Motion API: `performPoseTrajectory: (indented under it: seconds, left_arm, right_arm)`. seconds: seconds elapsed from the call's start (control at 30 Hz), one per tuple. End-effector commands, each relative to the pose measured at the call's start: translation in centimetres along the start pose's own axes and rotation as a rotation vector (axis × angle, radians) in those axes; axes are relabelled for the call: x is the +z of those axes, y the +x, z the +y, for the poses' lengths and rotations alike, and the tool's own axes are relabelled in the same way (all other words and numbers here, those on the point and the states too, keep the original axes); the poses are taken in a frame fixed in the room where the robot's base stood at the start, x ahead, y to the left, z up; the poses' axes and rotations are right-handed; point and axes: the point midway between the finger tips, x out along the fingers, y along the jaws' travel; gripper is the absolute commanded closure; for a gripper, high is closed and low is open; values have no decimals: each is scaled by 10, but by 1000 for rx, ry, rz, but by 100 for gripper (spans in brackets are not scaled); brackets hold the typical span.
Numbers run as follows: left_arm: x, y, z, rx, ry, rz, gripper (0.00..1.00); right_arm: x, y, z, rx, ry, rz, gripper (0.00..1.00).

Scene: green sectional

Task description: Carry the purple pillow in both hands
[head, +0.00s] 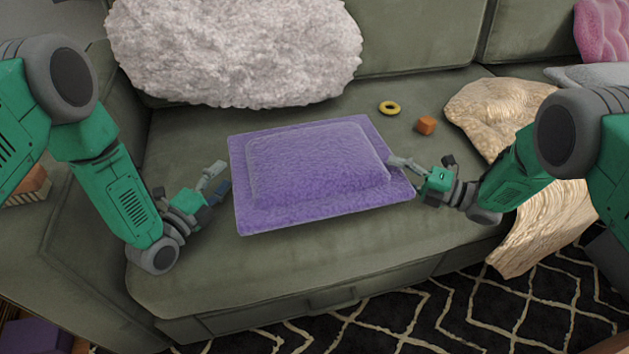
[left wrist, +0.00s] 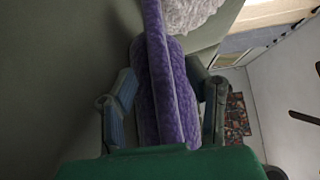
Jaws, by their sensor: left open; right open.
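The purple pillow (head: 315,165) lies flat on the green sofa seat, between my two grippers. My left gripper (head: 220,180) is open just off the pillow's left edge. In the left wrist view the pillow (left wrist: 172,95) shows edge-on between the open fingers of my left gripper (left wrist: 165,105). I cannot tell if the fingers touch it. My right gripper (head: 405,170) is open at the pillow's right edge, with a fingertip over or beside that edge.
A fluffy white cushion (head: 235,50) leans on the backrest. A beige blanket (head: 500,105) drapes over the seat at right. A patterned rug (head: 450,300) covers the floor in front.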

Motion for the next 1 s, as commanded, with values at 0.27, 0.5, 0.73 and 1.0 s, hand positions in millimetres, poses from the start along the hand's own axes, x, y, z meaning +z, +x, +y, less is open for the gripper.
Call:
performPoseTrajectory:
  seconds: [0.27, 0.5, 0.73, 1.0]
  left_arm:
    - [0, -50, 1, 2, -1, 0, 56]
    - [0, -62, 1, 0, 0, -1, 56]
    - [0, -62, 1, 0, 0, -1, 56]
    - [0, -62, 1, 0, 0, -1, 56]
  right_arm:
    - [0, 0, 0, 0, 0, 0, 56]
    - [0, -8, 0, -1, 1, -1, 56]
    - [1, -52, -1, -2, 1, -3, 56]
    - [1, -102, -2, -1, 1, -2, 56]
